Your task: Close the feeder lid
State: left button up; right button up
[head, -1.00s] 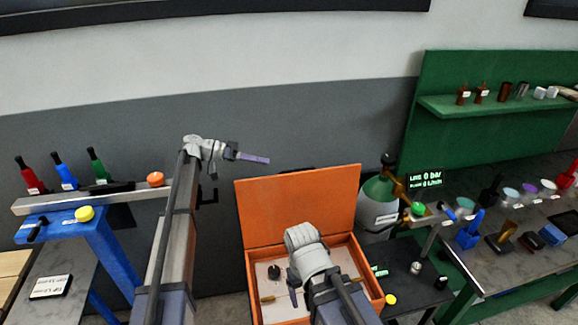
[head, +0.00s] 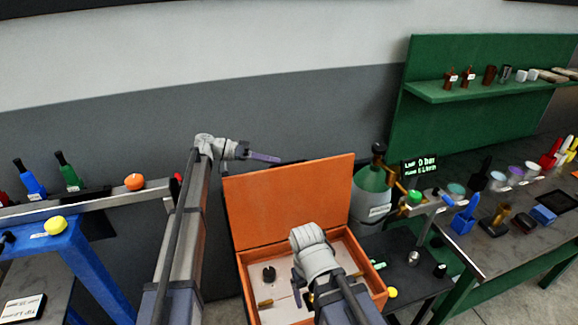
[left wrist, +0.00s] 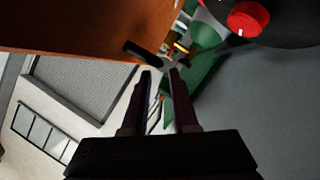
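The feeder is an orange box (head: 243,268) whose orange lid (head: 290,205) stands open, upright along its back edge. My left gripper (head: 279,159) is level with the lid's top edge, near its middle in the picture; contact cannot be told. In the left wrist view my left gripper (left wrist: 161,72) has its two dark fingers apart with nothing between them. The lid (left wrist: 70,22) fills the upper left there, with a dark handle-like part (left wrist: 146,53) at its edge, just beyond the fingertips. My right gripper (head: 300,290) hangs over the open box; its fingers are mostly hidden by the wrist.
A green-topped gas cylinder (head: 371,188) stands just right of the lid. A dark low table (head: 415,270) and a green workbench (head: 500,240) are further right. A blue stand (head: 70,245) with a metal beam is at the left. Small parts lie inside the box.

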pick_arm(q)
jog(key=b+x, duration=0.1)
jog(key=x, duration=0.5)
jog(key=shift+d+f+b, duration=0.1)
jog(key=shift+b, duration=0.2)
jog(key=shift+s, duration=0.1)
grip_shut()
dwell(0.9)
